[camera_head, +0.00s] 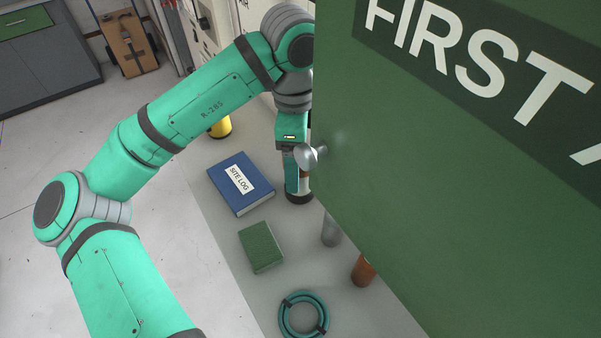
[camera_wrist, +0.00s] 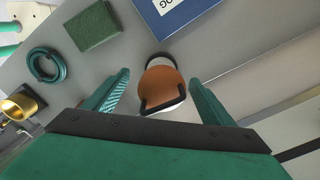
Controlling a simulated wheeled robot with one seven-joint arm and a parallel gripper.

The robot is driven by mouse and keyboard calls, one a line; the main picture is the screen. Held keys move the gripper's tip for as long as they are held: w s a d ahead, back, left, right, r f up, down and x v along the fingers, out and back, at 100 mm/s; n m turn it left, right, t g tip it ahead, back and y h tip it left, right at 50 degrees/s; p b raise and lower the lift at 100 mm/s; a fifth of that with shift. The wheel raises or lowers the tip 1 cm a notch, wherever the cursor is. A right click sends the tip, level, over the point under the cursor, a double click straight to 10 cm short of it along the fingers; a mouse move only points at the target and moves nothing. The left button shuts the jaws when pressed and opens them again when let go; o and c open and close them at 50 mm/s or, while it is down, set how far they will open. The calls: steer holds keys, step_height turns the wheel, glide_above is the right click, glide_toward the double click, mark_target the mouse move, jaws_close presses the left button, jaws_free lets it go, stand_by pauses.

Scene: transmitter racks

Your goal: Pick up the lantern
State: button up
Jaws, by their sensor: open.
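The lantern (camera_wrist: 164,82), an orange rounded body with a dark rim and a dark handle-like bar, is between the two teal fingers of my gripper (camera_wrist: 160,78) in the wrist view. The fingers are spread, with a visible gap on each side of it. In the head view my gripper (camera_head: 293,172) points down over the counter, just right of the blue book. Only a dark base (camera_head: 299,198) and a bit of brown of what seems to be the lantern show there. The rest is hidden by my gripper and the green door.
A green FIRST A... panel (camera_head: 430,180) with a round knob (camera_head: 307,156) fills the right, very close to my gripper. A blue SITE LOG book (camera_head: 240,183), green book (camera_head: 261,247), coiled hose (camera_head: 303,313), grey cylinder (camera_head: 331,230) and copper cylinder (camera_head: 362,271) are nearby.

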steer(key=f, duration=0.4)
steer(key=shift+w+d+f, duration=0.3)
steer(key=shift+f, duration=0.05)
steer(key=shift+a+f, duration=0.3)
steer(key=shift+a, duration=0.05)
steer(key=shift+s+d, duration=0.1)
steer(key=shift+d, duration=0.15)
steer(key=c, duration=1.4)
steer(key=shift+c, duration=0.2)
steer(key=shift+r, duration=0.1)
steer(key=shift+s+a+r, duration=0.1)
steer(key=shift+a+r, duration=0.1)
steer(key=shift+r, duration=0.15)
steer(key=r, duration=0.6)
steer(key=shift+w+d+r, duration=0.1)
steer(key=shift+w, duration=0.1)
steer(key=s+a, duration=1.1)
steer(key=a, duration=0.5)
steer(key=shift+a, duration=0.25)
